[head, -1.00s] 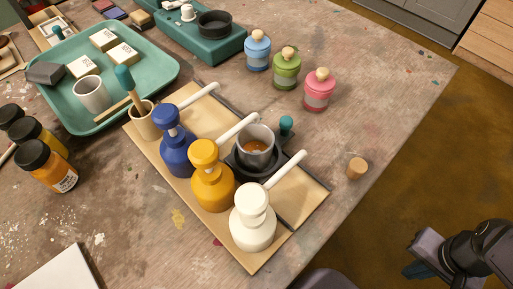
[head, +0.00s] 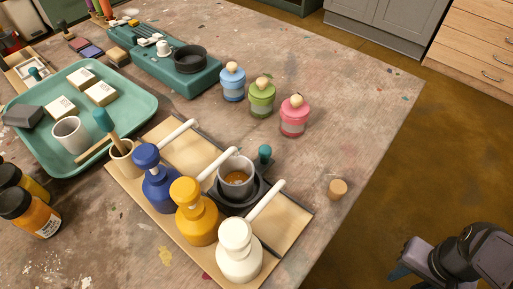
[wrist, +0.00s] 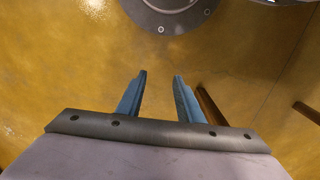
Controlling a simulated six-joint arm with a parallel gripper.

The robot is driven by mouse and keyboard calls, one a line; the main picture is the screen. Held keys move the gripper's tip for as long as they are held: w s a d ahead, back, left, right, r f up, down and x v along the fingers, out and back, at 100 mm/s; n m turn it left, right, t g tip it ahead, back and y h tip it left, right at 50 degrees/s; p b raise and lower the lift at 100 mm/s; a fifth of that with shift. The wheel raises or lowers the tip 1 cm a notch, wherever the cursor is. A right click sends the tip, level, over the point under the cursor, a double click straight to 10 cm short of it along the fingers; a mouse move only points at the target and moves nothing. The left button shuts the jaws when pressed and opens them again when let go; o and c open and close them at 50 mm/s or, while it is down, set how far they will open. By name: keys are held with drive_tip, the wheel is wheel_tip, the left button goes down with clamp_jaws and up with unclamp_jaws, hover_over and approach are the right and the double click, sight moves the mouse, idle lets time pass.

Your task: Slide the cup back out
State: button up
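A light grey cup (head: 236,165) with orange-brown pigment inside stands upright in a dark round holder (head: 240,199) on the wooden pump board. It is beneath or close to the white spout of the yellow pump bottle (head: 196,222). A teal knob (head: 265,152) stands just behind the holder. My gripper is off the table at the lower right of the head view, well away from the cup. In the wrist view my gripper (wrist: 160,78) shows two blue fingers apart with nothing between them, over the ochre floor.
A blue pump bottle (head: 158,184) and a white one (head: 239,252) flank the yellow one. A cork (head: 338,188) and three lidded jars, blue (head: 232,82), green (head: 262,97) and pink (head: 294,116), stand to the right. A teal tray (head: 142,104) lies left. Bare table separates cork and jars.

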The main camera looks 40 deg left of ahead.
drive_tip(key=w+a+r+n+t+p, duration=0.1)
drive_tip(key=w+a+r+p, duration=0.1)
drive_tip(key=r+p, duration=0.7)
drive_tip(key=w+a+r+n+p, duration=0.1)
drive_tip(key=w+r+n+p, duration=0.1)
drive_tip(key=r+p, duration=0.7)
drive_tip(key=w+a+r+n+t+p, duration=0.1)
drive_tip(key=w+a+r+p, duration=0.15)
drive_tip(key=r+p, duration=0.75)
drive_tip(key=n+g+y, duration=0.3)
drive_tip(key=n+g, duration=0.2)
drive_tip(key=n, duration=1.8)
approach(266, 148)
drive_tip(key=shift+x, duration=3.8)
clamp_jaws()
